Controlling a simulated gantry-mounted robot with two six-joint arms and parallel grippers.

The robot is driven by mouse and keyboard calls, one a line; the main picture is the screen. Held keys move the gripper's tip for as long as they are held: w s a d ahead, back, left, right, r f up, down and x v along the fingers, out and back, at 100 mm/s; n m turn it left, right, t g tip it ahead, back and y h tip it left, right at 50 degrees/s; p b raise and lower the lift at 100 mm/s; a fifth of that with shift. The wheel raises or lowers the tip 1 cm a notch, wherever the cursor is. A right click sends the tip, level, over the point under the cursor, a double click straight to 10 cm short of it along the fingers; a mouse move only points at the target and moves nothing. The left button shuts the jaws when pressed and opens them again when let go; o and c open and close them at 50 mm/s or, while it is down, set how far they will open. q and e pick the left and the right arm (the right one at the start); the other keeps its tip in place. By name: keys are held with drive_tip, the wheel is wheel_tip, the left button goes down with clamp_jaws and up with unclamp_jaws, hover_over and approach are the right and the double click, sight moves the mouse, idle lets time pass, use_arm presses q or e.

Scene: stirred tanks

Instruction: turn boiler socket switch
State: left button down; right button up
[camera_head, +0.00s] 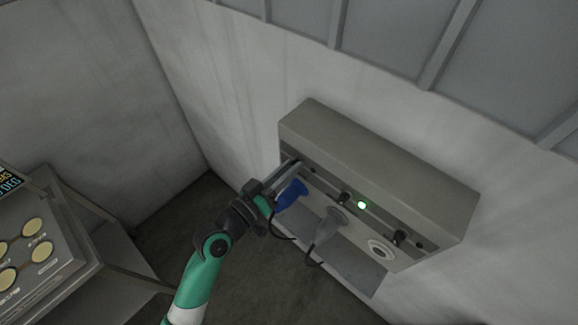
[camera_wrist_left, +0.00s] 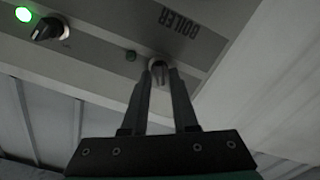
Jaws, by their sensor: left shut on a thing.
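The grey socket box (camera_head: 380,165) is mounted on the wall, with a row of switches along its front. In the left wrist view the boiler socket switch (camera_wrist_left: 158,68) sits beside the upside-down label BOILER (camera_wrist_left: 180,22). A small dark lamp (camera_wrist_left: 130,56) next to it is unlit. My left gripper (camera_head: 292,165) reaches the left end of the box; in the left wrist view its fingers (camera_wrist_left: 159,72) are closed around the switch. The fingers hide part of the switch, so its exact angle is unclear. My right gripper is not in view.
A blue plug (camera_head: 291,194) is close beside my left gripper, below the switches. A grey plug (camera_head: 327,225) and an empty round socket (camera_head: 381,250) are to its right. A lit green lamp (camera_head: 361,205) is by the middle switch (camera_head: 343,198). A control panel (camera_head: 35,240) stands at left.

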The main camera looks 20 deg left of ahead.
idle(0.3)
use_arm(q)
drive_tip(key=c, duration=0.9)
unclamp_jaws()
drive_tip(key=b+v, duration=0.1)
drive_tip(key=v, duration=1)
drive_tip(key=shift+s+a, duration=0.15)
drive_tip(key=shift+s, duration=0.15)
